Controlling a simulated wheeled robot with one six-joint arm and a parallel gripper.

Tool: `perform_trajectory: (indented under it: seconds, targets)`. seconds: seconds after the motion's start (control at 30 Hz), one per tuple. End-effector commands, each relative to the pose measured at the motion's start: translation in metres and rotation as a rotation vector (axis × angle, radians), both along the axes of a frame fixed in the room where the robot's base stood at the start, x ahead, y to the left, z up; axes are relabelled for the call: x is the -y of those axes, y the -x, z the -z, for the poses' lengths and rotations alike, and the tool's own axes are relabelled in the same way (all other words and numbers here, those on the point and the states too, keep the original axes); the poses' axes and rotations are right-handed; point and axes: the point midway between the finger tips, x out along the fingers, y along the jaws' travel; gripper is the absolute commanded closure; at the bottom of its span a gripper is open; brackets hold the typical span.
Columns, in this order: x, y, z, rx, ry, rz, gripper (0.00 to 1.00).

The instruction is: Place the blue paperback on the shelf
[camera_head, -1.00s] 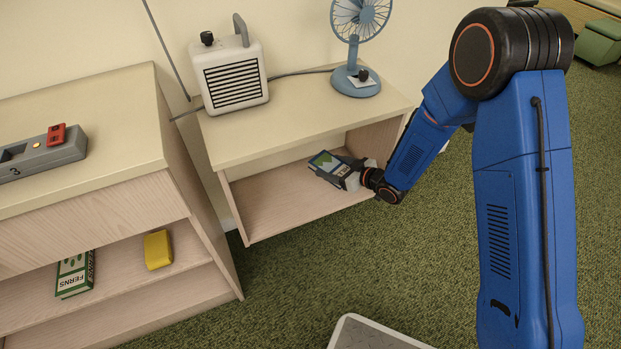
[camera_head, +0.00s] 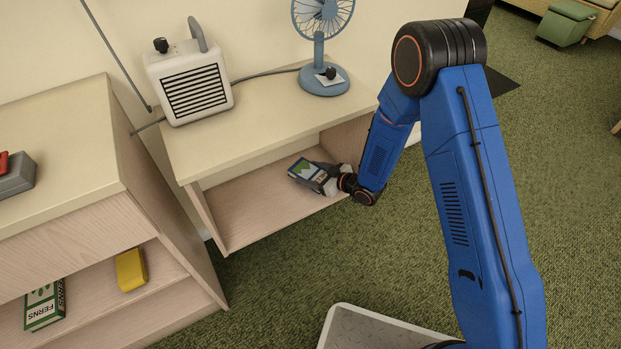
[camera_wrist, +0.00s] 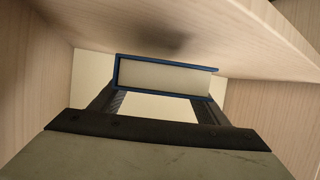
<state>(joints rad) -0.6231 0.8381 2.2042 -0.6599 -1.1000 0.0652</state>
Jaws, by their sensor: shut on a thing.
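The blue paperback (camera_head: 307,175) has a dark cover with a green and white picture in the head view. In the wrist view, its blue cover edges and pale page block (camera_wrist: 165,76) show between the two dark fingers. My gripper (camera_head: 328,182) is shut on the book and holds it inside the open shelf (camera_head: 250,208) of the low pale-wood unit, towards the right side. A dark shadow lies on the wooden board (camera_wrist: 240,35) close to the book. I cannot tell whether the book touches the board.
The shelf's left part is empty. A white heater (camera_head: 190,82) and a blue fan (camera_head: 323,82) stand on the unit's top (camera_head: 250,125). The left cabinet (camera_head: 60,150) holds a FERNS book (camera_head: 45,305) and a yellow block (camera_head: 130,270). Green carpet lies open to the right.

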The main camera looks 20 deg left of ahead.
Motion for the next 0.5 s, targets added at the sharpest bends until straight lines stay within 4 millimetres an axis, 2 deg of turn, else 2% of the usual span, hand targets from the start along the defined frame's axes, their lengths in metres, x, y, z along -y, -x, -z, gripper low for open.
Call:
perform_trajectory:
  seconds: [0.1,0.2,0.5]
  targets:
    - [0.0,0.0,0.017,-0.001,0.002,0.0,0.62]
    - [0.0,0.0,0.025,-0.001,0.002,0.0,0.62]
    - [0.0,0.0,0.026,0.0,0.0,0.0,0.62]
